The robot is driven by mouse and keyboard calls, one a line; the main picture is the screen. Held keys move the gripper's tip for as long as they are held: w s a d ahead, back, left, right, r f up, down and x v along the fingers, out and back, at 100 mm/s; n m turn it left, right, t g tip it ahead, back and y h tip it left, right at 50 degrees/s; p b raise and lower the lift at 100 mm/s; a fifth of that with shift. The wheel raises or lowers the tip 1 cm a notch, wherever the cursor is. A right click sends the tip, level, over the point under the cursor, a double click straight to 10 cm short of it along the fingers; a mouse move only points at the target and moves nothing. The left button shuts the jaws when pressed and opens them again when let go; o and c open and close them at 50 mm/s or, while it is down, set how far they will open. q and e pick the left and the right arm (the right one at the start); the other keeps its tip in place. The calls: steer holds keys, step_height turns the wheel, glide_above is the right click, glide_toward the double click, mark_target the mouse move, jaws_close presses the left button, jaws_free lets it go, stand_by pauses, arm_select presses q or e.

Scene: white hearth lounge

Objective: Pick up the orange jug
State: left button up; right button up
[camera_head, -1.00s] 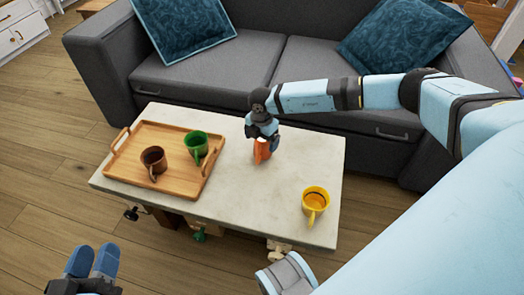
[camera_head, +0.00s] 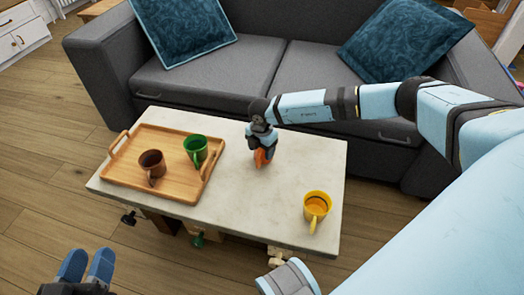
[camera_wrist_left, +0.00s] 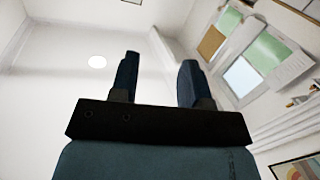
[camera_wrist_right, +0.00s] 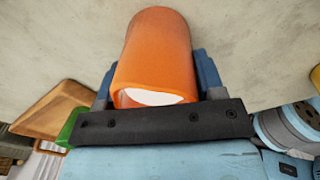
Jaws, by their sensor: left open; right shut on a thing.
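The orange jug (camera_head: 261,158) is at the middle of the pale coffee table, mostly hidden by my right gripper (camera_head: 262,150) in the head view. In the right wrist view the jug (camera_wrist_right: 155,58) lies between the two fingers of the right gripper (camera_wrist_right: 155,85), which is shut on it. Whether its base touches the table cannot be told. My left gripper (camera_head: 87,266) is at the lower left of the head view, away from the table. In the left wrist view its fingers (camera_wrist_left: 158,80) are apart with nothing between them.
A wooden tray (camera_head: 180,188) with a brown mug (camera_head: 151,164) and a green mug (camera_head: 195,149) is on the left of the table (camera_head: 250,208). A yellow mug (camera_head: 317,204) stands near the right front corner. A grey sofa (camera_head: 245,72) is behind the table.

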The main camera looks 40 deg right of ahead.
step_height(320, 180, up, 5)
steer(key=shift+r+p, duration=0.15)
steer(key=shift+p, duration=1.05)
arm_select(q)
step_height(320, 180, up, 9)
steer(key=n+t+p, duration=0.1)
steer(key=t+p, duration=0.2)
steer(key=p, duration=0.2)
steer(key=shift+s+a+n, duration=0.2)
steer(key=shift+s+n, duration=0.1)
steer(key=shift+s, duration=0.1)
arm_select(e)
step_height(320, 180, up, 15)
